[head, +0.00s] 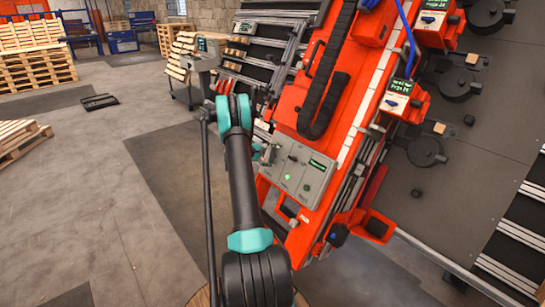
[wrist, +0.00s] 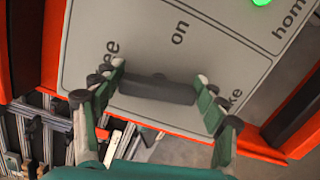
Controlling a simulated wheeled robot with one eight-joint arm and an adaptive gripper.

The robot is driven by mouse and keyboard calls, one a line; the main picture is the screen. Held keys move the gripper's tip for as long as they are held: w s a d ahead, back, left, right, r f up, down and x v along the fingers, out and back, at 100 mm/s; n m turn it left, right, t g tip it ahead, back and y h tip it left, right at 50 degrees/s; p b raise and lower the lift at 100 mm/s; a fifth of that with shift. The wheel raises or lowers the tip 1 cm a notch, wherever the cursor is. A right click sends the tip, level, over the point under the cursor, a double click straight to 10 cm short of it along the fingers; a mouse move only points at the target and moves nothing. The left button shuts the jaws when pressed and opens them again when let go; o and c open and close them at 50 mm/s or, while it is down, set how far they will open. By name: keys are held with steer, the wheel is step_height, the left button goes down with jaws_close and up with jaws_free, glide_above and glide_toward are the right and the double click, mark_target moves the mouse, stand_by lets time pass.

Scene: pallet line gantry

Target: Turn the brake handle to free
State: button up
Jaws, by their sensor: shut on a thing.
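The brake handle (wrist: 158,89) is a dark bar on a grey control panel (wrist: 150,35). In the wrist view it lies nearly level, its right end slightly lower. My gripper (wrist: 160,78) has one green finger at each end of the bar and is shut on it. The label at the left shows only "ee" and the one at the right only "ke"; the fingers hide the rest. "on" stands between them, above the bar. In the head view my gripper (head: 268,154) is at the left edge of the panel (head: 318,181), and the handle cannot be made out clearly.
A green light (head: 288,177) glows on the panel, near the word "home" in the wrist view. The panel sits on an orange gantry (head: 310,85) with rails and a black cable chain (head: 325,105). Wooden pallets (head: 35,55) stand at the far left; the floor between is mostly clear.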

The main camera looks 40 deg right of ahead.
steer(key=shift+a+f+m, duration=0.1)
steer(key=shift+m, duration=0.9)
steer(key=o, duration=1.2)
steer(key=shift+c, duration=0.2)
steer(key=shift+a, duration=0.1)
steer(key=v, duration=1.1)
steer(key=shift+a+r, duration=0.3)
steer(key=shift+a+r, duration=0.1)
